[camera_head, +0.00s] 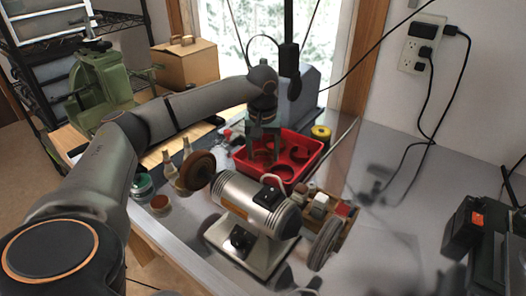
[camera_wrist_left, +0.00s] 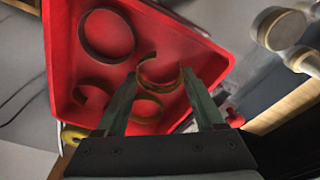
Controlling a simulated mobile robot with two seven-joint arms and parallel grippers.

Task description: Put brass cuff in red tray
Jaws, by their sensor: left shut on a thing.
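The red tray (camera_head: 313,161) stands on the bench behind the bench grinder, with several ring-shaped or curved pieces inside. In the left wrist view the tray (camera_wrist_left: 62,62) lies under my left gripper (camera_wrist_left: 158,74). The brass cuff (camera_wrist_left: 159,68), an open curved band, is between the fingertips, and the gripper is shut on it. Other rings, such as a dark one (camera_wrist_left: 106,35), lie on the tray floor. In the head view my left gripper (camera_head: 264,150) points down over the tray; the cuff is hard to make out there. My right gripper is not in view.
The bench grinder (camera_head: 255,208) stands close in front of the tray. Small bottles (camera_head: 170,166) and jars stand to its left, a yellow roll (camera_head: 321,132) behind the tray. A black device (camera_head: 478,225) is at the right. The bench between is mostly clear.

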